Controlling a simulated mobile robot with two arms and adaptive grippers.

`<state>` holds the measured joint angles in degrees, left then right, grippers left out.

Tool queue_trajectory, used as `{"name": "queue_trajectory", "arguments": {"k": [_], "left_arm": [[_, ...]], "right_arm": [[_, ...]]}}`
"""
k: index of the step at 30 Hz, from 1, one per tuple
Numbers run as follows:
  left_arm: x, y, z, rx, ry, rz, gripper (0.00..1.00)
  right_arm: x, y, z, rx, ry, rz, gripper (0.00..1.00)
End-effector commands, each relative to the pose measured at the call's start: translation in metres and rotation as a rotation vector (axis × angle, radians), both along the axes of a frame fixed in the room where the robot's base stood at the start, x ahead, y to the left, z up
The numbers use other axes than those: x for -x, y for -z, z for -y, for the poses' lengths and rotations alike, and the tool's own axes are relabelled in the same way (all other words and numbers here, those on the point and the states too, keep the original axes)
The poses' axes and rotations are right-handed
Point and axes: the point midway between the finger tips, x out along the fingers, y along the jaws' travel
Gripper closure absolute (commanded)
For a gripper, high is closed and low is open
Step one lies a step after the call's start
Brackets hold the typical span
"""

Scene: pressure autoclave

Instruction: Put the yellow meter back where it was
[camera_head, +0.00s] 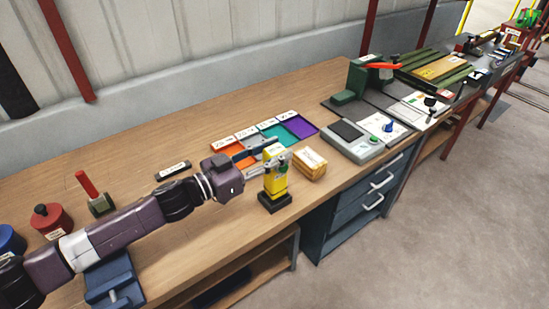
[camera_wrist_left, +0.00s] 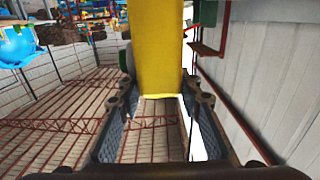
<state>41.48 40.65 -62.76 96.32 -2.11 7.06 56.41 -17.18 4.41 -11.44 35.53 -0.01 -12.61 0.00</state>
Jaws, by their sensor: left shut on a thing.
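The yellow meter (camera_head: 276,182) is upright near the front edge of the wooden bench, directly above a black base (camera_head: 274,203). I cannot tell whether its lower end touches the base. My left gripper (camera_head: 266,163) reaches in from the left and is shut on the upper part of the meter. In the left wrist view, the yellow meter (camera_wrist_left: 160,50) stands between the two fingers of my left gripper (camera_wrist_left: 160,105) and fills the upper middle. The fingers hide part of the meter's top in the head view. My right gripper is not in view.
A tan box (camera_head: 310,165) stands close to the right of the meter. Coloured trays (camera_head: 298,126) lie behind it. A grey device (camera_head: 352,141) is farther right. A red-handled tool (camera_head: 97,197) and a red pot (camera_head: 51,220) are at the left.

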Motion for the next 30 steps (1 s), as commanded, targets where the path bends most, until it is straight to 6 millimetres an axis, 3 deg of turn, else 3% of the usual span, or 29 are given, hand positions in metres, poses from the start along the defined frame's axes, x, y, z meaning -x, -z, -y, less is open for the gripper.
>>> {"name": "queue_trajectory", "arguments": {"k": [4, 16, 17, 21, 30], "left_arm": [[0.0, 0.022, 0.0, 0.001, -0.001, -0.002, 1.0], [0.0, 0.027, 0.0, 0.001, 0.0, 0.0, 1.0], [0.0, 0.028, 0.0, 0.0, 0.0, -0.001, 0.65], [0.0, 0.028, 0.0, 0.0, 0.0, -0.001, 0.5], [0.0, 0.026, 0.0, -0.001, 0.0, -0.001, 0.5]], "right_arm": [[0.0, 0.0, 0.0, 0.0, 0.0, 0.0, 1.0], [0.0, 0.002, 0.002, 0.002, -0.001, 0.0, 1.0], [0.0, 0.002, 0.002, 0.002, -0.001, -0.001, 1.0], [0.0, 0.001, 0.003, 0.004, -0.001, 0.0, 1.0], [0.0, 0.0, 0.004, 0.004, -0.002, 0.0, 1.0]]}}
